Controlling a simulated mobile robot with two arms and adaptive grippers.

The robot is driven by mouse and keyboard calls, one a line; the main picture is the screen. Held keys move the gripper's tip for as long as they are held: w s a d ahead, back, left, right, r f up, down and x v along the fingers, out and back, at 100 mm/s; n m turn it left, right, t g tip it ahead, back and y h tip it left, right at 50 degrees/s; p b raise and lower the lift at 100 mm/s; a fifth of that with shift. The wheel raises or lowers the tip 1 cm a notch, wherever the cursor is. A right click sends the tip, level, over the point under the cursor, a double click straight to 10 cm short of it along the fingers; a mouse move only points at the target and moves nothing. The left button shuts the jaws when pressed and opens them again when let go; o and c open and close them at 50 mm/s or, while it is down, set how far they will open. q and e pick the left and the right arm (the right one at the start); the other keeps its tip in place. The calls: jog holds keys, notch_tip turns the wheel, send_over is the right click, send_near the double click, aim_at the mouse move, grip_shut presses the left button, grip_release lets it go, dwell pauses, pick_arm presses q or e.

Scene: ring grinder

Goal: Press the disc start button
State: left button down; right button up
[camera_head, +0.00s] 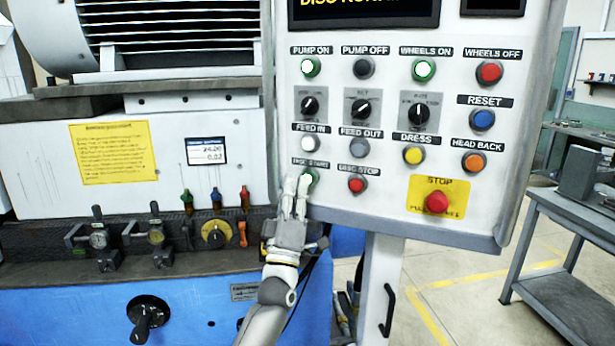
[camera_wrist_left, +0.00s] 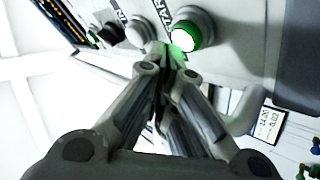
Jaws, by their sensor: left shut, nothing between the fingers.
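The green disc start button (camera_head: 312,176) is at the lower left of the control panel (camera_head: 385,197), partly hidden by my left gripper. Its label above is partly legible. My left gripper (camera_head: 297,188) is shut and empty, with its fingertips right at the button. In the left wrist view, the shut fingertips (camera_wrist_left: 167,55) lie beside a button with a bright white centre and green rim (camera_wrist_left: 184,39). I cannot tell whether they touch it. The display (camera_head: 363,10) at the top shows yellow text starting "DISC RUN", cut off. My right gripper is not in view.
The red disc stop button (camera_head: 357,184) sits just right of the start button. The feed in button (camera_head: 311,144) is above it. A red emergency stop (camera_head: 437,202) on a yellow plate is farther right. Machine levers (camera_head: 214,199) stand left of my gripper.

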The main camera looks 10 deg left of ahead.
pick_arm(q)
jog(key=shift+s+a, duration=0.1)
jog(key=shift+s, duration=0.05)
jog(key=s+p, duration=0.1)
jog(key=s, duration=0.1)
jog(key=s+a+p, duration=0.1)
jog(key=s, duration=0.1)
jog(key=shift+s+a+p, duration=0.1)
jog(key=shift+s+p, duration=0.25)
jog(key=shift+s, duration=0.05)
dwell(0.6)
